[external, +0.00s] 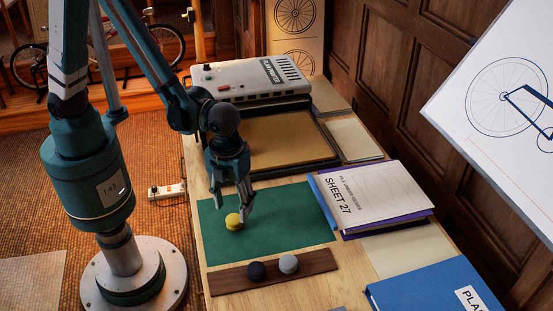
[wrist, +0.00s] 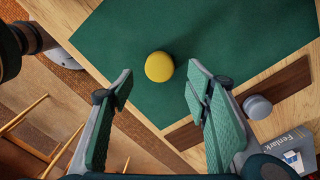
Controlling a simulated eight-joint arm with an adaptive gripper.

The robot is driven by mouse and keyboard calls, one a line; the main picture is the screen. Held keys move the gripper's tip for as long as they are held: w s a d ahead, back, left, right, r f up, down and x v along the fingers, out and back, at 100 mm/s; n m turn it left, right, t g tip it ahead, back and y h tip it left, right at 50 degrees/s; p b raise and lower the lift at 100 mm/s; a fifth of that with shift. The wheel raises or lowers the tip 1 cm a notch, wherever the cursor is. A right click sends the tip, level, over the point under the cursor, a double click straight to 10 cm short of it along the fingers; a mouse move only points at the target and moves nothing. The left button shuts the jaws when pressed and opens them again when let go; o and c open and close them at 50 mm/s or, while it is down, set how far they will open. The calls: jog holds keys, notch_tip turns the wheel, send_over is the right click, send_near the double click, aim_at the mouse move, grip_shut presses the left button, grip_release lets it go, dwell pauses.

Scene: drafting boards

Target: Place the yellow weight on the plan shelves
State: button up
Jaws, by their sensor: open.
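The yellow weight (external: 233,222) is a small rounded knob standing on the green mat (external: 285,225) on the wooden desk. My gripper (external: 233,203) points down over it with the fingers apart, one on each side in the picture. In the wrist view the yellow weight (wrist: 159,66) shows ahead between the two open green-padded fingers, with nothing held. Whether the fingertips are level with it or above it is hard to tell. I cannot pick out the plan shelves with certainty in either view.
Folders marked SHEET 27 (external: 378,194) lie to the right. A pale machine (external: 248,80) stands behind, and a blue binder (external: 425,290) lies front right.

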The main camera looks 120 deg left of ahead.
aim_at(234, 219)
jog(key=shift+f, duration=0.1)
jog(key=shift+f+b, duration=0.6)
jog(key=shift+f, duration=1.9)
jog(key=shift+c, duration=0.7)
jog(key=c, duration=1.2)
jog(key=shift+r, duration=0.1)
jog(key=shift+r+p, duration=0.95)
jog(key=shift+r, duration=4)
